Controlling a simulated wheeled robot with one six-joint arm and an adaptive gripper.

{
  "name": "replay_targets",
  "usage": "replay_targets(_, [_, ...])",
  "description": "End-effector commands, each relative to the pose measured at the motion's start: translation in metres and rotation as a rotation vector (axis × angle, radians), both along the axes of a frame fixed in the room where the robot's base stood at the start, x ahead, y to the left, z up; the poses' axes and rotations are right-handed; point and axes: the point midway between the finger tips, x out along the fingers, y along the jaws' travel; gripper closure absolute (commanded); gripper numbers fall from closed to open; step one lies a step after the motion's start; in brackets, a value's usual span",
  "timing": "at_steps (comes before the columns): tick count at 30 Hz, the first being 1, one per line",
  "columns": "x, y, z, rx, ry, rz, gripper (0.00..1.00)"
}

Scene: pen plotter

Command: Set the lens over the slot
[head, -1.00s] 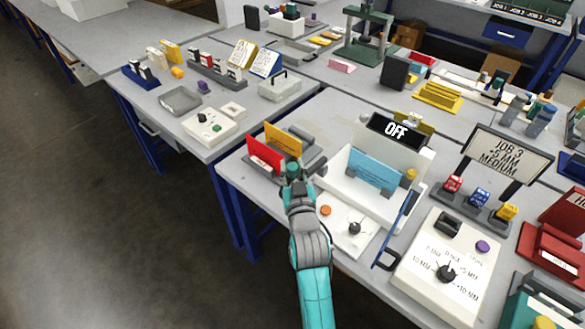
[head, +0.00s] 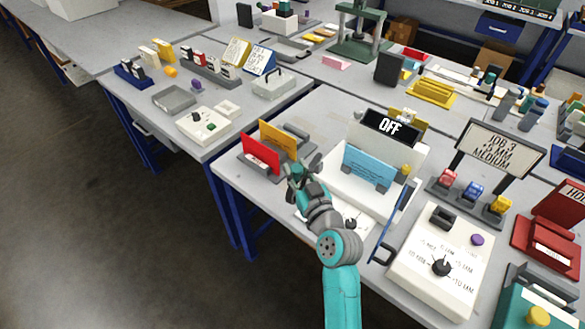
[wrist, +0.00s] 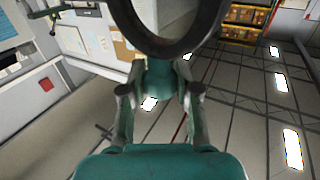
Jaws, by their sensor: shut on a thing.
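My gripper (head: 304,173) is above the front of the middle table, just left of the white plotter-like machine (head: 345,190). In the wrist view my gripper (wrist: 160,95) is shut on a teal stem below a thick dark ring (wrist: 168,48), which looks like the lens. The ring is cut off by the top edge of that view. In the head view the ring cannot be made out clearly. The ring is clear of any surface in the wrist view. I cannot tell which feature is the slot.
A red panel (head: 260,155) and a yellow panel (head: 279,140) stand left of my gripper. A blue card (head: 367,165) stands in the machine under an OFF display (head: 389,127).

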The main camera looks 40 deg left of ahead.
Motion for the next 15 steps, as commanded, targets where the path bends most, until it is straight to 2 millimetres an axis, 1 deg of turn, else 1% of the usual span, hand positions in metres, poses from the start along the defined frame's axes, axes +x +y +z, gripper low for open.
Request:
replay_targets(1, [0.0029,-0.0048,-0.0053,-0.006,0.006,0.009,1.00])
replay_targets(5, [0.0025,-0.0087,-0.0043,-0.003,0.001,0.039,1.00])
replay_targets(15, [0.0010,-0.0093,-0.0028,0.000,-0.003,0.056,1.00])
